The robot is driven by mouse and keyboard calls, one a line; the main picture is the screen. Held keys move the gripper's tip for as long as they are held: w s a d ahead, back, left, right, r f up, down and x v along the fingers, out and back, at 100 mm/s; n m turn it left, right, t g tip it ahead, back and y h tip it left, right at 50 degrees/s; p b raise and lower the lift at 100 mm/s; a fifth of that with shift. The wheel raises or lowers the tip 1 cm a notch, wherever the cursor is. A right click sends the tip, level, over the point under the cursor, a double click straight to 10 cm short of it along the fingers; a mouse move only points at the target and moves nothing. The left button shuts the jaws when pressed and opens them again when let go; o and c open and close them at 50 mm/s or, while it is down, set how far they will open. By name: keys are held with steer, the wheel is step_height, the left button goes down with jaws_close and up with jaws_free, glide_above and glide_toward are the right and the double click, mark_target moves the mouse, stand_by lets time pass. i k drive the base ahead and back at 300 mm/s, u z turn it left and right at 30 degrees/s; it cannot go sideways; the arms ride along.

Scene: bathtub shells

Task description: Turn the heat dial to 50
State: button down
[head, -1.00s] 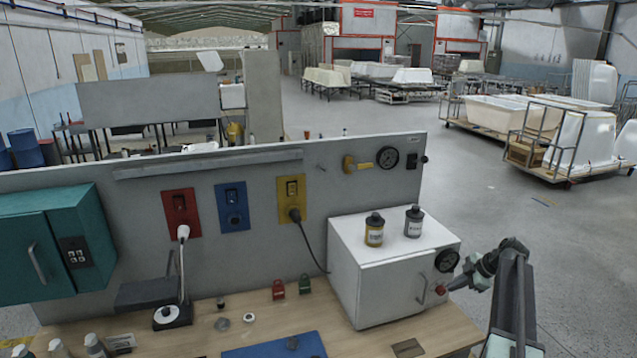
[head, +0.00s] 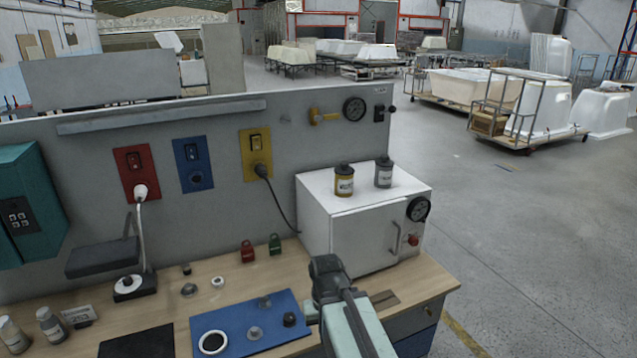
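A white box-shaped oven (head: 345,225) stands at the right end of the bench. Its right front panel has a round black dial (head: 418,209) with pale marks, apparently the heat dial; I cannot read its setting. A red knob (head: 413,240) sits just below it. The dial and knob are unobstructed. My arm rises from the bottom edge in front of the oven, left of and below the dial. Its dark upper joint shows, but my gripper is hidden, so I cannot see its fingers or any contact.
A blue mat (head: 250,325) with small parts lies left of my arm. A wall gauge (head: 354,110) is above. Open floor lies right.

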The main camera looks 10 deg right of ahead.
mark_target(413, 241)
steer(key=u, duration=0.8)
steer(key=k, duration=1.3)
steer(key=z, duration=0.3)
steer(key=i, duration=1)
steer(key=z, duration=0.05)
